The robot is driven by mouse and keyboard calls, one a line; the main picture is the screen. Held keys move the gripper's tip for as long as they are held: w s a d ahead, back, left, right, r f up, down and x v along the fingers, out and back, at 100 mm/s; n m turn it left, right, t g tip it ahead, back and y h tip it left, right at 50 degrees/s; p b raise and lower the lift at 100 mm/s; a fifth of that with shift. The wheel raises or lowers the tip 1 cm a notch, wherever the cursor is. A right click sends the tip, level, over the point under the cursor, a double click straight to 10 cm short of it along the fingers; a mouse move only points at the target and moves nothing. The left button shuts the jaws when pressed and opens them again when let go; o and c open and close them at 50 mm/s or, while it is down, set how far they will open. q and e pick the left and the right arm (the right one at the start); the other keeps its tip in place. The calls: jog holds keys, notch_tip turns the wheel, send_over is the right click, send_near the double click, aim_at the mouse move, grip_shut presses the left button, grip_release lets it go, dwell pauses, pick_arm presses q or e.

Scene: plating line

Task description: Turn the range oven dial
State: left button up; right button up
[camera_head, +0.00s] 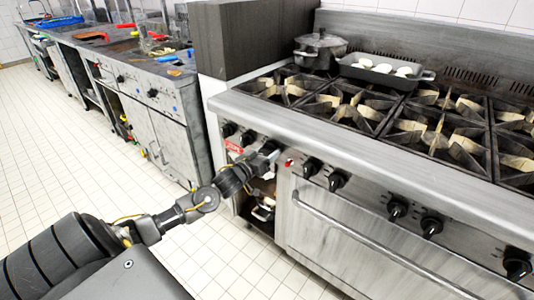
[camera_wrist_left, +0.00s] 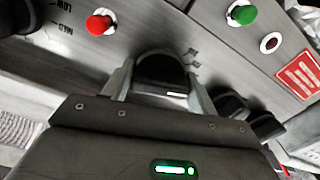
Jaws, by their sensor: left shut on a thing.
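In the left wrist view a black dial (camera_wrist_left: 160,70) sits on the steel front panel of the range, between the two fingers of my left gripper (camera_wrist_left: 160,82). The gripper is shut on it, one finger on each side. In the head view my left gripper (camera_head: 269,148) reaches the range's front panel below the cooktop, and it hides most of the dial there. A red indicator (camera_wrist_left: 100,23) and a green indicator (camera_wrist_left: 242,13) stand on the panel on either side of the dial. My right gripper is in neither view.
Other black knobs (camera_head: 338,180) line the range front. The oven door handle (camera_head: 370,240) runs below them. A lidded pot (camera_head: 319,48) and a grey tray (camera_head: 386,68) stand on the cooktop. Tiled floor (camera_head: 95,165) is clear at left.

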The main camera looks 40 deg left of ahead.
pick_arm(q)
jog(key=m+p, duration=0.2)
jog(key=m, duration=0.3)
jog(key=shift+r+p, duration=0.1)
jog(key=shift+p, duration=0.3)
jog(key=m+p, duration=0.2)
jog(key=m, duration=0.7)
jog(key=shift+p, duration=0.4)
jog(key=m, duration=0.2)
jog(key=shift+m, duration=0.4)
jog(key=shift+m+p, duration=0.55)
jog(key=shift+m, duration=1.65)
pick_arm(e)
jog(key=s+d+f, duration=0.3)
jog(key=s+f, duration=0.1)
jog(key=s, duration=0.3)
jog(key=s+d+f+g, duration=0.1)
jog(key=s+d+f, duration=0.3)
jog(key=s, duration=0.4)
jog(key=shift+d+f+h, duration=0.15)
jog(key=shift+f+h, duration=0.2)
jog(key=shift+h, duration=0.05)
